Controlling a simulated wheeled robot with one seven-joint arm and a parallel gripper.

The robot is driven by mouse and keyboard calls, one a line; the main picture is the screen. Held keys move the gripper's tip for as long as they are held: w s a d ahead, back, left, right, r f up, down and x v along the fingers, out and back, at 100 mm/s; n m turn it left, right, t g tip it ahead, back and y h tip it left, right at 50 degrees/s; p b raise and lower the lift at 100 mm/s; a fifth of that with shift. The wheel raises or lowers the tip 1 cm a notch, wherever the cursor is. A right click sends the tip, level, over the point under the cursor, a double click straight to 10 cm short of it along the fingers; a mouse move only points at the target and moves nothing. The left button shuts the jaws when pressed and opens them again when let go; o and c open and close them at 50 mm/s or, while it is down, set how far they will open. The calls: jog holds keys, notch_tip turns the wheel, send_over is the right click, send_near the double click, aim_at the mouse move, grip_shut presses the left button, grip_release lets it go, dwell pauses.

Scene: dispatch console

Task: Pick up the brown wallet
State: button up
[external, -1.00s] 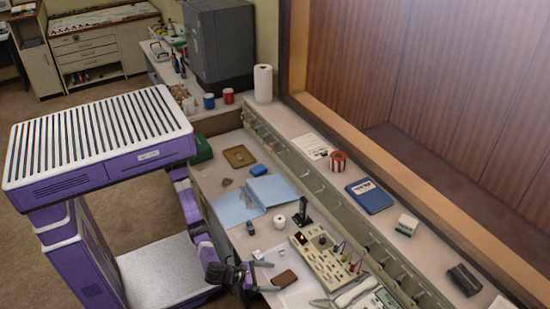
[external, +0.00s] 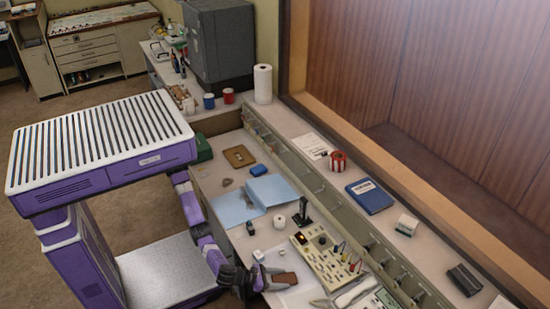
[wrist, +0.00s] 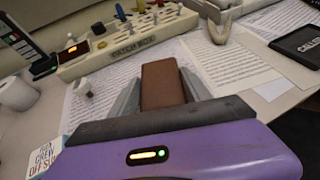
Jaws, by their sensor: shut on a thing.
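The brown wallet (wrist: 162,85) sits between the two fingers of my gripper (wrist: 160,92) in the wrist view, with the jaws shut on its sides. Its near end is hidden behind the gripper body. In the external view the wallet (external: 285,278) shows at the tip of my gripper (external: 265,279), at the front edge of the desk. I cannot tell whether the wallet is lifted clear of the papers under it.
A beige patch box (wrist: 125,42) with knobs and plugs stands just beyond the wallet. Printed papers (wrist: 232,62) lie around it. A white roll (wrist: 18,92) and a small printed card (wrist: 45,158) are at the left. A dark device (wrist: 298,42) lies at the right.

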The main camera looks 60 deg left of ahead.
jog(key=shift+c, duration=1.3)
